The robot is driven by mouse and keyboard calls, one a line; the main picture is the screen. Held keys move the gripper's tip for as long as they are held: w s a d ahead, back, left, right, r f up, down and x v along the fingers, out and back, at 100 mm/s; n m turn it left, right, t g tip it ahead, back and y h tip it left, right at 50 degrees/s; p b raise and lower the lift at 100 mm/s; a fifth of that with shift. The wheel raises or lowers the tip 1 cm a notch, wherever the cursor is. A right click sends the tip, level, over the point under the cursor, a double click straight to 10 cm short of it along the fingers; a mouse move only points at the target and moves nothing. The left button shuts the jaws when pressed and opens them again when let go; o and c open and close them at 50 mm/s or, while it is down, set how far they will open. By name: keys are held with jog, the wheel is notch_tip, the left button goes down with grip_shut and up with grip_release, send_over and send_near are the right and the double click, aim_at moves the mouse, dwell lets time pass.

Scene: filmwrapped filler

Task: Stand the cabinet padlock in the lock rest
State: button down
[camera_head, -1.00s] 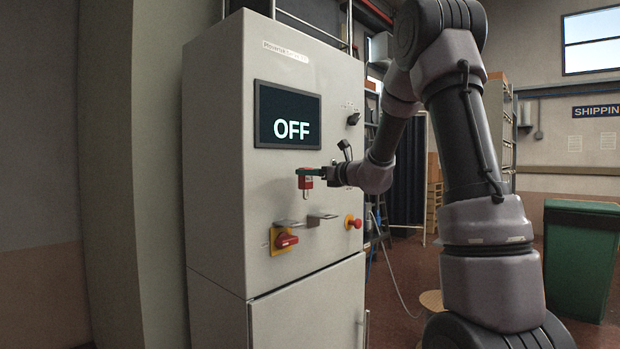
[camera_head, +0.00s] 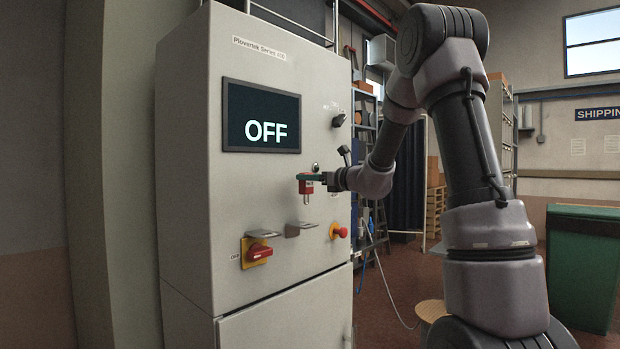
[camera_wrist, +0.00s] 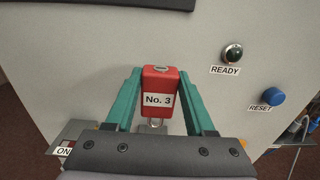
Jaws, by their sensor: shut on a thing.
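The red cabinet padlock (camera_head: 306,187) hangs between the green fingers of my gripper (camera_head: 312,177), in front of the cabinet face, with its shackle downward. In the wrist view the padlock (camera_wrist: 158,90) shows a white "No. 3" label, with one finger of my gripper (camera_wrist: 161,75) on each side. My gripper is shut on it. Two small grey metal brackets, a left one (camera_head: 264,234) and a right one (camera_head: 300,229), stick out of the cabinet below the padlock. I cannot tell which is the lock rest. The padlock is apart from both.
The grey cabinet (camera_head: 190,170) carries an "OFF" screen (camera_head: 262,117), a red rotary switch (camera_head: 258,252) on a yellow plate, and a red push button (camera_head: 340,231). In the wrist view a blue reset button (camera_wrist: 274,96) sits at the right. A green bin (camera_head: 583,265) stands far right.

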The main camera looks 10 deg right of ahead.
jog(key=shift+f, duration=4.55)
jog(key=shift+f, duration=0.4)
jog(key=shift+c, duration=0.9)
grip_release()
